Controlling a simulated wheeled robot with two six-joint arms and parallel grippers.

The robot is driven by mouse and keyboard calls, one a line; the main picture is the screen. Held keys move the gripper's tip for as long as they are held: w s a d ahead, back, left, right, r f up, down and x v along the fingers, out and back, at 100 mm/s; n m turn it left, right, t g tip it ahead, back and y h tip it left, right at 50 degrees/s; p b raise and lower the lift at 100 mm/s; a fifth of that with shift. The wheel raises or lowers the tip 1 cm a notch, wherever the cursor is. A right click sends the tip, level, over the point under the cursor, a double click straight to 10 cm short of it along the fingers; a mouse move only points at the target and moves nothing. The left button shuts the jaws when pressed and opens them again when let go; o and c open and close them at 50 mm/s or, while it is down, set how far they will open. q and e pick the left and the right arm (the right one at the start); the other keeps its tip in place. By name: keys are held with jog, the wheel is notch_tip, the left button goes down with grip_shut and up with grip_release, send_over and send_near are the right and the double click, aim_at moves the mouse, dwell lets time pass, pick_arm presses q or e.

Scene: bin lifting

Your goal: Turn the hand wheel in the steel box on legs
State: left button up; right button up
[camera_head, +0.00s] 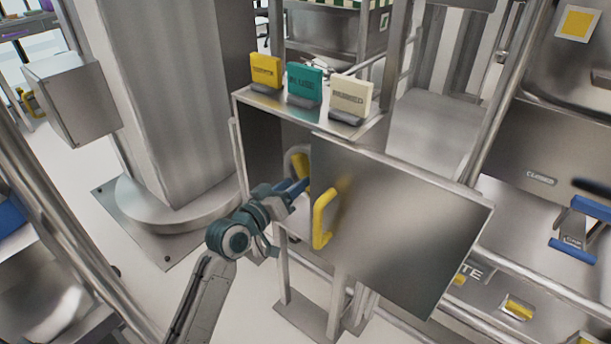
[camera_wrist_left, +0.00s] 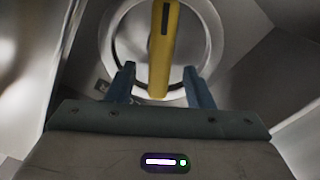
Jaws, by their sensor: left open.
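The steel box on legs (camera_head: 262,140) stands in the middle of the head view, its door (camera_head: 400,230) swung open to the right. The door has a yellow handle (camera_head: 322,218). Inside the box a yellow part of the hand wheel (camera_head: 299,165) shows, the rest hidden by the door and box wall. In the left wrist view the round wheel (camera_wrist_left: 112,40) carries a yellow bar (camera_wrist_left: 161,50). My left gripper (camera_head: 300,187) reaches into the box opening, open, its blue fingers either side of the bar's lower end (camera_wrist_left: 160,84). I cannot tell whether they touch it. My right gripper is out of view.
Yellow, teal and cream label blocks (camera_head: 305,85) stand on the box top. A thick steel column (camera_head: 175,90) stands at the left. Steel rails and panels (camera_head: 530,150) fill the right side. The open door hangs close to my left gripper.

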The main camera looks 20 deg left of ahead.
pick_arm(q)
jog(key=x, duration=0.5)
jog(key=shift+w, duration=0.1)
grip_shut()
